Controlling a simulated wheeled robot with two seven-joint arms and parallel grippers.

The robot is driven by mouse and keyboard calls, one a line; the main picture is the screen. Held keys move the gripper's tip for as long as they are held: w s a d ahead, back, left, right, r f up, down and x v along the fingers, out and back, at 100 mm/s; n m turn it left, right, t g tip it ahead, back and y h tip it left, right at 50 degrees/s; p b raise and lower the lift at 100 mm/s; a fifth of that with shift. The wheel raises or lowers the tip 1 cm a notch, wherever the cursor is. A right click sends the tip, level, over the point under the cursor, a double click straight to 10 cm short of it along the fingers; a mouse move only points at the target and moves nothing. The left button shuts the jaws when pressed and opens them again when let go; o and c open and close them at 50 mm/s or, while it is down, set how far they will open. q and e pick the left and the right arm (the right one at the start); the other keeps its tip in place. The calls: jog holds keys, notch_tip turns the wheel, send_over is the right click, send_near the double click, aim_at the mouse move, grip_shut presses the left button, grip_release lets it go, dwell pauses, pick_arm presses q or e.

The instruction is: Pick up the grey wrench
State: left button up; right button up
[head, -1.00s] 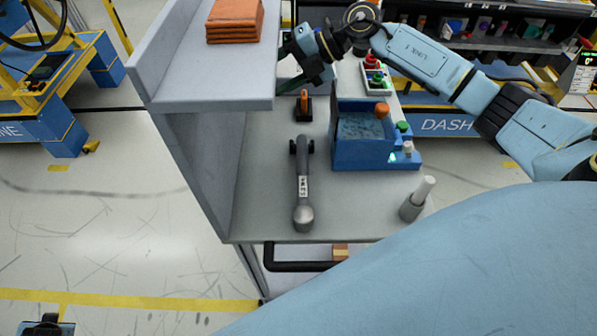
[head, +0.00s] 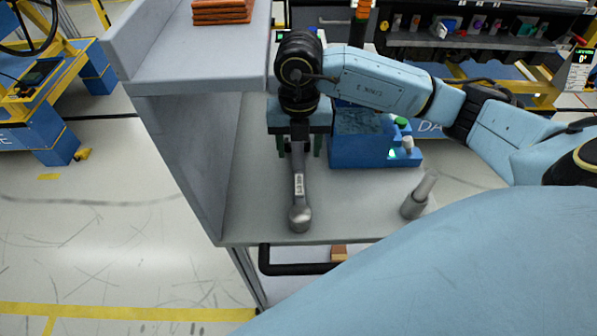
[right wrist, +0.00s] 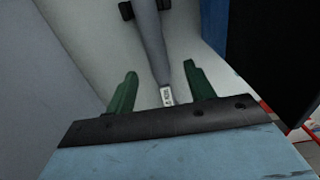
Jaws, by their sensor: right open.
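The grey wrench (head: 299,195) lies on the grey worktop, its round end near the front edge and a white label on its shaft. In the head view its far end is hidden behind my right gripper (head: 299,148). The right gripper is open, with one green finger on each side of the wrench's line. In the right wrist view, the wrench shaft (right wrist: 152,45) runs between the two fingers of the right gripper (right wrist: 160,78), apart from both. My left gripper is not in view.
A tall grey shelf wall (head: 180,150) closes the left side. Folded orange cloths (head: 222,11) lie on the shelf top.

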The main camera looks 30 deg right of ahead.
aim_at(298, 158)
notch_tip(298, 158, down, 4)
jog(key=shift+w+f, duration=0.1)
jog(key=shift+c, duration=0.3)
grip_shut()
